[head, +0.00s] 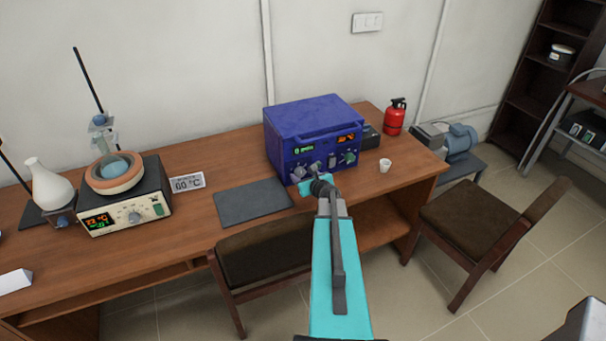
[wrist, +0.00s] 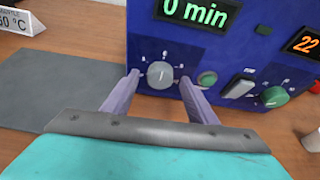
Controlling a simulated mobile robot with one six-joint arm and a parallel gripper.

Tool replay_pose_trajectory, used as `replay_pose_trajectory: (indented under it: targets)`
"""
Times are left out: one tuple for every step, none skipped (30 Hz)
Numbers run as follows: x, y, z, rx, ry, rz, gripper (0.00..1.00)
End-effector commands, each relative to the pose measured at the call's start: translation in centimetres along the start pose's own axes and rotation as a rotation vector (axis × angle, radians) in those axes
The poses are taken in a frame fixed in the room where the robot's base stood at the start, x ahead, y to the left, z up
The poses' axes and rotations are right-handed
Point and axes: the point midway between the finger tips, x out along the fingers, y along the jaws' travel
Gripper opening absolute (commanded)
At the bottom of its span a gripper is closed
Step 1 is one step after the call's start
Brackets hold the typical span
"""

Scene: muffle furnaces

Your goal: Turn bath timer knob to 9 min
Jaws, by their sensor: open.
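The blue bath (head: 313,128) stands on the desk, with its front facing me. In the wrist view its timer display (wrist: 200,10) reads 0 min in green. The grey timer knob (wrist: 160,74) sits below that display, with a white pointer line that looks roughly upright. My gripper (wrist: 160,82) is open, with one finger on each side of the knob; I cannot tell whether either finger touches it. In the head view my gripper (head: 310,182) is at the bath's lower left front, and my arm hides part of that area.
Right of the knob are a round green button (wrist: 207,79), a rocker switch (wrist: 238,87) and a green knob (wrist: 274,97). An orange display (wrist: 303,42) shows 22. A dark mat (head: 252,203) lies left of the bath; a white cup (head: 385,165) stands to its right.

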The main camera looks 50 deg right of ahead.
Motion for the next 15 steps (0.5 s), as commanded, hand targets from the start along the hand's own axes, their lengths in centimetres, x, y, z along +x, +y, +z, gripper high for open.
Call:
replay_pose_trajectory:
  targets:
    - [0.4, -0.05, 0.05, 0.001, 0.0, 0.0, 0.53]
    - [0.53, -0.05, 0.04, 0.001, 0.0, 0.0, 0.53]
    - [0.68, -0.05, 0.02, 0.001, 0.0, 0.0, 0.53]
    - [0.77, -0.05, 0.01, 0.001, 0.0, 0.0, 0.53]
    - [0.85, -0.05, -0.01, 0.001, 0.0, 0.0, 0.53]
    - [0.92, -0.05, -0.02, 0.001, 0.0, 0.0, 0.53]
    - [0.96, -0.05, -0.04, 0.001, 0.0, -0.001, 0.53]
    - [0.99, -0.05, -0.05, 0.0, 0.001, -0.001, 0.53]
    - [1.01, -0.05, -0.05, 0.0, 0.001, -0.001, 0.53]
    - [1.01, -0.05, -0.06, 0.0, 0.0, -0.001, 0.53]
    - [1.01, -0.05, -0.06, 0.0, 0.001, -0.001, 0.53]
    - [1.0, -0.05, -0.06, 0.0, 0.0, -0.001, 0.53]
    - [1.0, -0.06, -0.07, 0.0, 0.001, -0.001, 0.53]
    - [0.99, -0.06, -0.07, 0.0, 0.0, -0.001, 0.53]
    - [0.99, -0.06, -0.07, 0.0, 0.001, -0.001, 0.53]
